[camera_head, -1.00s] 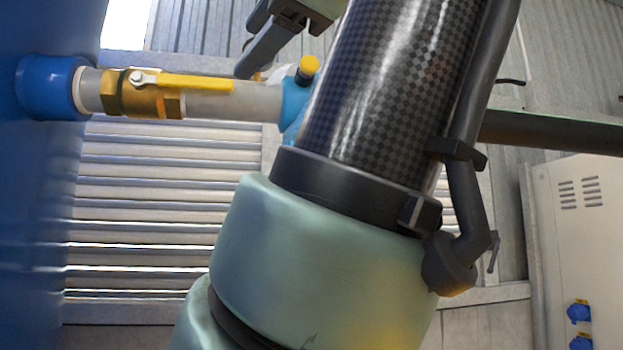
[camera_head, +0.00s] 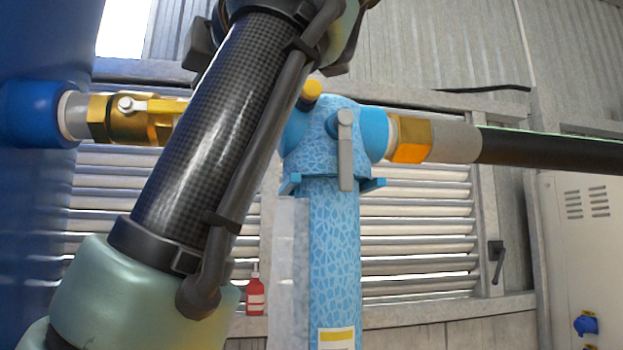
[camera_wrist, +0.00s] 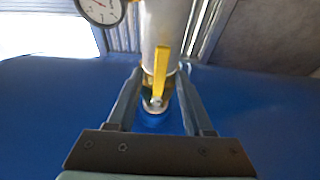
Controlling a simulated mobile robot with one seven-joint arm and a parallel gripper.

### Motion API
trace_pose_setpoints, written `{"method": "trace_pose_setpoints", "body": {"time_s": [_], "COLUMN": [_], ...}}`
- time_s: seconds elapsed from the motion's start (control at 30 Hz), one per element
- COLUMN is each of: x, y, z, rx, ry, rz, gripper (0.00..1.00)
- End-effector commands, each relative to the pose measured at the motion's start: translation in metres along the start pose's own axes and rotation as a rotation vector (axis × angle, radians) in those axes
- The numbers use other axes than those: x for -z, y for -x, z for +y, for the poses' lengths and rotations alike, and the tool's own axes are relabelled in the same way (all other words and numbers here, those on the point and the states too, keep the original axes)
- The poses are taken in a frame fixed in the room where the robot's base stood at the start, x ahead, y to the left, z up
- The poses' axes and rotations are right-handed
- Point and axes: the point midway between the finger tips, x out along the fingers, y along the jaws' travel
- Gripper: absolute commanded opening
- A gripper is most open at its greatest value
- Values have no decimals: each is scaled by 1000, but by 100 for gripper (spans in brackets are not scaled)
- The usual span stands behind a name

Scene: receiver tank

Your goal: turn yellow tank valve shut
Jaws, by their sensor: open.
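The yellow valve handle (camera_wrist: 161,72) lies along the pipe in the wrist view, pivoting on a brass valve body near the blue tank (camera_wrist: 60,110). My gripper (camera_wrist: 160,68) is open, its two fingers on either side of the handle and apart from it in the picture. I cannot tell the remaining depth. In the head view the handle (camera_head: 155,105) runs level along the brass valve (camera_head: 104,118) beside the tank (camera_head: 40,200). My arm crosses in front and hides the handle's right end. Most of my gripper is hidden or out of frame at the top there.
A blue patterned post (camera_head: 335,220) with a grey lever (camera_head: 345,150) and yellow cap (camera_head: 312,90) stands right of my arm. A dark pipe (camera_head: 550,150) runs right. A pressure gauge (camera_wrist: 101,9) is at upper left in the wrist view. A red bottle (camera_head: 255,295) stands behind.

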Motion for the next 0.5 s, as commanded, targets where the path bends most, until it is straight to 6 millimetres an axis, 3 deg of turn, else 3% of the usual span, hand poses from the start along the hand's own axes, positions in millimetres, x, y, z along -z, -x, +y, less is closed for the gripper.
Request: {"method": "trace_pose_setpoints", "body": {"time_s": [0.37,0.5], "x": [0,0], "y": [-8,-8], "z": [-1,-1], "rx": [1,0], "ry": [1,1], "rz": [-1,-1], "gripper": [51,30]}}
